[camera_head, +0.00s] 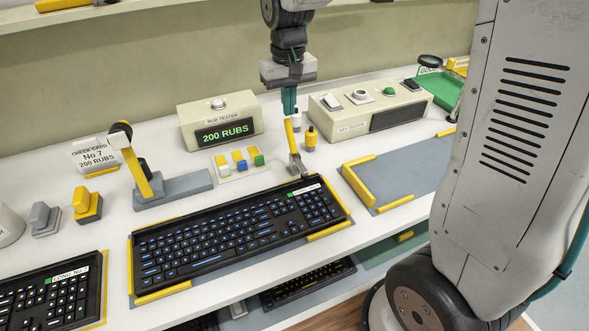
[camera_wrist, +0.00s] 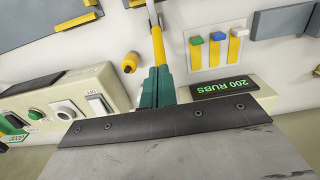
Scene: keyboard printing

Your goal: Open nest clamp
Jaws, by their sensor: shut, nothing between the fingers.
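The nest clamp's yellow handle (camera_head: 290,137) stands nearly upright at the back right edge of a black keyboard (camera_head: 240,234). Its grey metal lower part (camera_head: 296,163) reaches down by the keyboard's back edge. The keyboard lies in a nest with yellow edge strips (camera_head: 163,294). My gripper (camera_head: 289,111) points down with its teal fingers shut and empty, at the top of the handle. In the wrist view the shut fingers (camera_wrist: 156,72) meet the end of the yellow handle (camera_wrist: 158,46) in the picture. I cannot tell whether they touch.
A tester with a "200 RUBS" display (camera_head: 222,121) stands behind left, and a second tester box (camera_head: 370,107) behind right. A small yellow bottle (camera_head: 311,138) stands close right of the handle. Colored switches (camera_head: 240,162) and a lever device (camera_head: 150,187) are left. An empty nest (camera_head: 403,175) lies right.

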